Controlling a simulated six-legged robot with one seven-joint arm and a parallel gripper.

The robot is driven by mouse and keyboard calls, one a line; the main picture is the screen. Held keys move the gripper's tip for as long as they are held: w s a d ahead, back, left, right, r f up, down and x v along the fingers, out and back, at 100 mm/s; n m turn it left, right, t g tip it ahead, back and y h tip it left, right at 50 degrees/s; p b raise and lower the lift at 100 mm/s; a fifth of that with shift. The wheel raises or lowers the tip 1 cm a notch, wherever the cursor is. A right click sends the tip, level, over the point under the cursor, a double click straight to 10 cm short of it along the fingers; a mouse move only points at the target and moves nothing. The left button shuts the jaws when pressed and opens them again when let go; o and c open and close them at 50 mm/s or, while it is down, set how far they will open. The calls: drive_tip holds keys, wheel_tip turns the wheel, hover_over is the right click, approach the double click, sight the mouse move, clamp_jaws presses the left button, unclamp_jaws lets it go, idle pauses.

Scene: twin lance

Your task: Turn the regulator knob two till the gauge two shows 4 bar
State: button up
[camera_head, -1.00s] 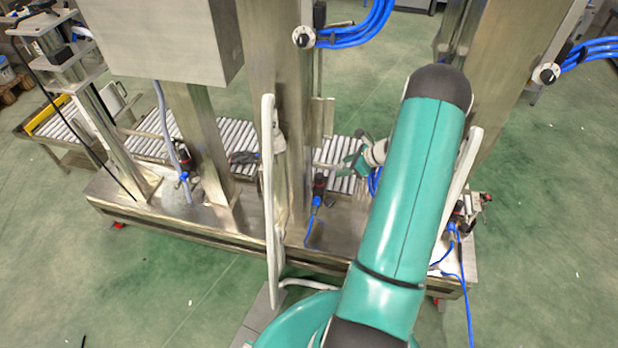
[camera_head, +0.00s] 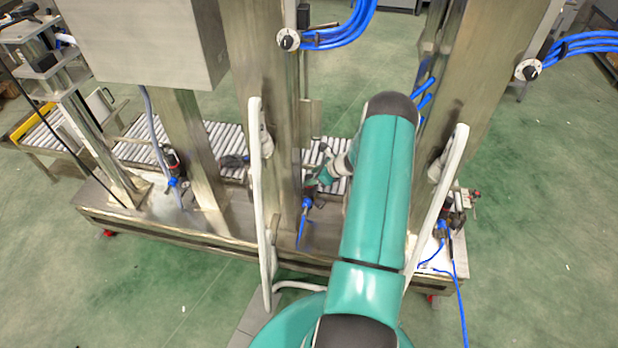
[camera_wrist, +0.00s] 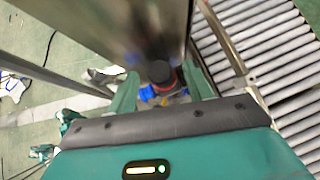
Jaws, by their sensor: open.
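The middle regulator has a dark round knob (camera_wrist: 160,72) with a red band below it and blue fittings at its base. It stands beside the middle steel column; its lower blue part (camera_head: 306,203) shows in the head view, its top hidden by my gripper. My gripper (camera_wrist: 161,88) is open, with one green finger on each side of the knob in the wrist view. I cannot tell whether the fingers touch it. My gripper (camera_head: 318,179) is small in the head view. I can read no gauge pressure or number label in either view.
Steel columns (camera_head: 262,75) rise beside the regulator. A roller conveyor (camera_head: 223,140) runs behind. Other regulators stand left (camera_head: 173,168) and right (camera_head: 444,226). Pale handle bars (camera_head: 263,200) flank my arm. Blue hoses (camera_head: 335,38) hang above. Green floor is open in front.

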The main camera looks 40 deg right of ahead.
drive_tip(key=shift+x, duration=1.2)
drive_tip(key=c, duration=1)
